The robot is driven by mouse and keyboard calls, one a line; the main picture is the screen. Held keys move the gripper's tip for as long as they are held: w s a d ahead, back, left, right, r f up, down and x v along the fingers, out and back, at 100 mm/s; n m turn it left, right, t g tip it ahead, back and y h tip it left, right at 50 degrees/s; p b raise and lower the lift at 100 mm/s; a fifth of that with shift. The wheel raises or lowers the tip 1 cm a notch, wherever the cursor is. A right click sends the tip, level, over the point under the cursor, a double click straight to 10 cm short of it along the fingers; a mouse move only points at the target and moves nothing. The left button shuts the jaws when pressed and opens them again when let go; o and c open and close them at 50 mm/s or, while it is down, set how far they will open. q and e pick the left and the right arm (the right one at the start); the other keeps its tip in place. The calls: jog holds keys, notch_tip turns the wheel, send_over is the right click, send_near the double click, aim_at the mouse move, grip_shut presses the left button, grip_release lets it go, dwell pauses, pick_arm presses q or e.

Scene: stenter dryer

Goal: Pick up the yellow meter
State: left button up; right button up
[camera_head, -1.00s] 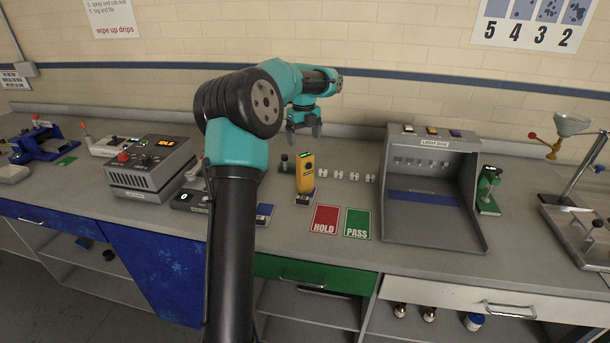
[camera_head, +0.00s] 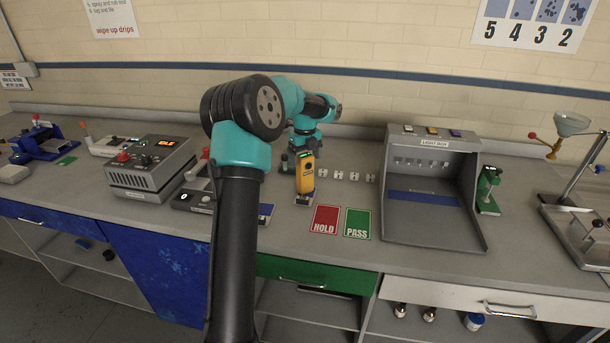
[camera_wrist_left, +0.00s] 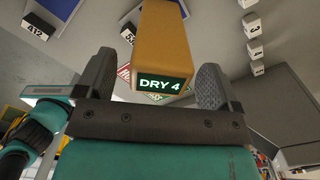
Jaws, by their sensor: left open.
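The yellow meter (camera_head: 305,175) stands upright on a small stand on the bench, left of the light box in the head view. In the left wrist view the yellow meter (camera_wrist_left: 165,45) shows close up, with a green display reading "DRY 4". My left gripper (camera_head: 300,160) is right behind the meter in the head view, partly hidden by it. In the left wrist view the left gripper (camera_wrist_left: 160,85) is open, with one finger on each side of the meter's display end. I cannot tell whether the fingers touch it. My right gripper is not in view.
A red HOLD card (camera_head: 325,219) and a green PASS card (camera_head: 357,223) lie in front of the meter. A grey control box (camera_head: 150,170) is on the left.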

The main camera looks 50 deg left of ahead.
pick_arm(q)
notch_tip(320, 180, down, 2)
jog(key=shift+f, duration=0.2)
dwell(0.3)
jog(key=c, duration=1.1)
jog(key=shift+r, duration=0.15)
jog(key=shift+r, duration=1.55)
jog(key=shift+s+d+r, duration=0.1)
jog(key=shift+d+r, duration=0.05)
jog(key=shift+r, duration=0.05)
jog(key=s+d, duration=0.3)
jog(key=d, duration=0.1)
jog(key=s+d+r, duration=0.1)
jog(key=s+d, duration=0.2)
jog(key=s, duration=0.1)
jog(key=s+d, duration=0.3)
jog(key=d, duration=0.1)
jog(key=shift+s+d+r, duration=0.15)
jog(key=shift+s+d, duration=0.05)
jog(key=shift+d, duration=0.15)
